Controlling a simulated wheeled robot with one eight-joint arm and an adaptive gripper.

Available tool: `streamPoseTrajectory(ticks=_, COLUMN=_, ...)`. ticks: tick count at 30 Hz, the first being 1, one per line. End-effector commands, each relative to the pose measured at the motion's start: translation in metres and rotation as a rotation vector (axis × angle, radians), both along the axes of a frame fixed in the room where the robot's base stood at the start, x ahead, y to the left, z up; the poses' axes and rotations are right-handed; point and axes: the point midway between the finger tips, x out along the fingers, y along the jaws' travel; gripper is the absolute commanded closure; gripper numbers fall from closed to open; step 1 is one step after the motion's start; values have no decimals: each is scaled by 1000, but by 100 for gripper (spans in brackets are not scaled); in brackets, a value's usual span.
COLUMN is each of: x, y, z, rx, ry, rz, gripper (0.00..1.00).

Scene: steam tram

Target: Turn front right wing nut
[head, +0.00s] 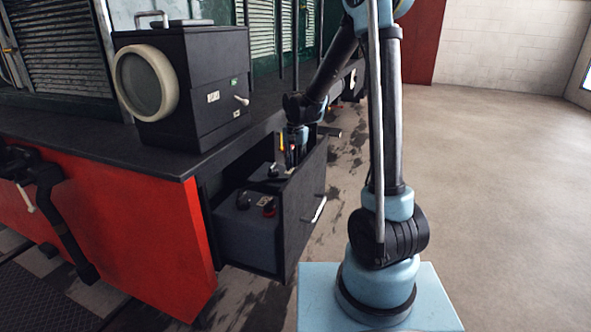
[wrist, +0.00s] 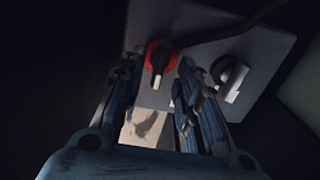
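The compartment's dark walls stand close around the gripper, with a handle (head: 318,209) on the outer face. A black lamp housing (head: 180,85) stands on the deck above left. A dark cable (wrist: 225,37) crosses the box top. Open floor (head: 500,190) lies right.

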Motion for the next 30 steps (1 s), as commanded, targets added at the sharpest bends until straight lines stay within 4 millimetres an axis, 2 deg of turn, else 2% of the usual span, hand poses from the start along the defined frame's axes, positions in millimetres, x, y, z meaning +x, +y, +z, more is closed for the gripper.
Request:
streamPoseTrajectory(ticks=9, x=0, y=0, z=55, rx=0, ry=0, rz=0, gripper=69)
streamPoseTrajectory(ticks=15, x=1, y=0, z=83, rx=0, ry=1, rz=0, gripper=69)
streamPoseTrajectory(ticks=21, x=1, y=0, z=97, rx=0, ry=1, rz=0, gripper=69)
streamPoseTrajectory(ticks=30, x=1, y=0, z=99, rx=0, ry=1, rz=0, gripper=69)
